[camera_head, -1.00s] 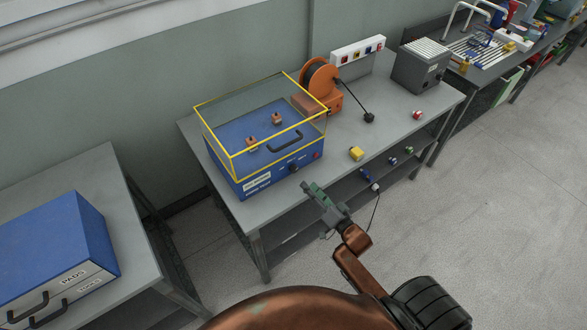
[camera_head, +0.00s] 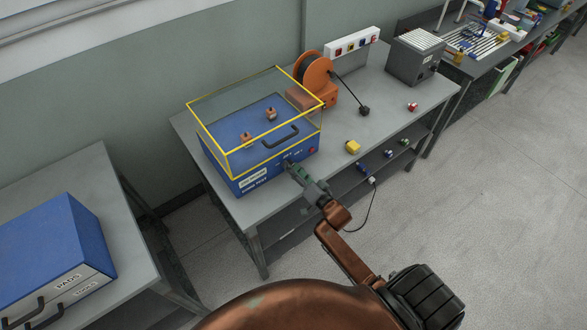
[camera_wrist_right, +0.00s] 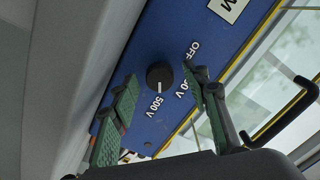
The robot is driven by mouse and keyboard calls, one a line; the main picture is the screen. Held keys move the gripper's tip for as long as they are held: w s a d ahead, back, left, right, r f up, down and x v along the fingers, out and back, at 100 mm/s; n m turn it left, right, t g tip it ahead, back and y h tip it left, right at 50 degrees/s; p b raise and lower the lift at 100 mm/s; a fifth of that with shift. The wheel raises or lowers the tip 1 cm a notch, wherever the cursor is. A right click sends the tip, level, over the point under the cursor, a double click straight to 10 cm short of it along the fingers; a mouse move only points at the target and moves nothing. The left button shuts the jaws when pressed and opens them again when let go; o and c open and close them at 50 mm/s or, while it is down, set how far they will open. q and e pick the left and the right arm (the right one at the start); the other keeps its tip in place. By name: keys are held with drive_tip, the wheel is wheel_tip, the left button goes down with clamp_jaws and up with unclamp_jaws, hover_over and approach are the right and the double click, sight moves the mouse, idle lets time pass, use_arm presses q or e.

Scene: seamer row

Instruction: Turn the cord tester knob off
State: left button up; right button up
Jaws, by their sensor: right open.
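The cord tester (camera_head: 240,186) is a blue box on the bench with a clear, yellow-edged cover. Its black round knob (camera_wrist_right: 159,76) shows in the right wrist view on the blue front panel, with OFF, a partly hidden voltage label and 500 V around it. The knob's white mark points to the 500 V side. My right gripper (camera_head: 290,168) is at the tester's front and covers the knob in the head view. In the wrist view its green-padded fingers (camera_wrist_right: 161,80) are open, one on each side of the knob, with gaps visible. My left gripper is not in view.
The cover's black handle (camera_head: 281,138) is above the panel. A red button (camera_head: 312,150) sits right of the knob area. An orange cord reel (camera_head: 314,72), a yellow block (camera_head: 352,147) and a grey box (camera_head: 414,58) stand on the bench. A blue drawer cabinet (camera_head: 55,240) is at left.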

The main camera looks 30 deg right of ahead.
drive_tip(key=shift+c, duration=1.2)
drive_tip(key=c, duration=0.9)
